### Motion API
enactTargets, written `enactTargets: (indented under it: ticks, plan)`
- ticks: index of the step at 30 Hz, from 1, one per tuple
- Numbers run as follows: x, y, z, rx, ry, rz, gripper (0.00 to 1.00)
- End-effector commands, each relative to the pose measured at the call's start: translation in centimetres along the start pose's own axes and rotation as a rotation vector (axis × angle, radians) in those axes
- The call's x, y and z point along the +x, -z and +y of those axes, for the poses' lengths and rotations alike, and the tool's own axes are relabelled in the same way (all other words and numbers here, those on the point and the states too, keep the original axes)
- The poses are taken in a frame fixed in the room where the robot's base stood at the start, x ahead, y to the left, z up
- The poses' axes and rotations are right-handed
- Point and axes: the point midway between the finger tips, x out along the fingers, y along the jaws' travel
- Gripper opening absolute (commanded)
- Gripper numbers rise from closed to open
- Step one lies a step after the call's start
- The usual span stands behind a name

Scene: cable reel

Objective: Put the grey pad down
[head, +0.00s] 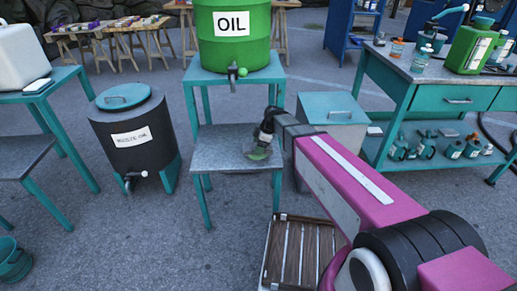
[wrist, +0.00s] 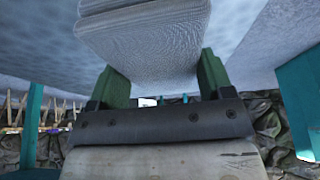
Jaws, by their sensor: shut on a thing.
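The grey pad (wrist: 150,45) is a thick, ribbed, layered block. In the wrist view it sits between the two green fingers of my gripper (wrist: 160,75), which is shut on it. In the head view my gripper (head: 261,150) is low over the grey lower shelf (head: 222,155) of the teal stand, toward its right side. There the pad cannot be made out clearly. I cannot tell whether it touches the shelf.
A green oil drum (head: 233,35) with a tap stands on the stand's upper level, close above. A dark waste-oil bin (head: 132,135) is left, a teal lidded box (head: 332,110) right. A slatted wooden pallet (head: 296,250) lies in front. A workbench (head: 420,75) stands at right.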

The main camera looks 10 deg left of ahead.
Motion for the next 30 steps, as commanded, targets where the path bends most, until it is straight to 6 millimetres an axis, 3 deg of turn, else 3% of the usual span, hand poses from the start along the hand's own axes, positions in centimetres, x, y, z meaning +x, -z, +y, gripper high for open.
enactTargets:
  ticks: [3,14,15,17,30]
  plan:
    - [1.4,-0.6,0.0,0.000,0.001,0.000,0.38]
    - [1.7,-0.7,0.0,0.000,0.000,0.000,0.38]
    - [1.8,-0.7,0.0,0.000,0.000,0.000,0.77]
    - [1.7,-0.7,0.0,-0.001,0.000,0.000,0.96]
    - [0.8,-0.7,-0.1,0.000,0.000,0.000,0.99]
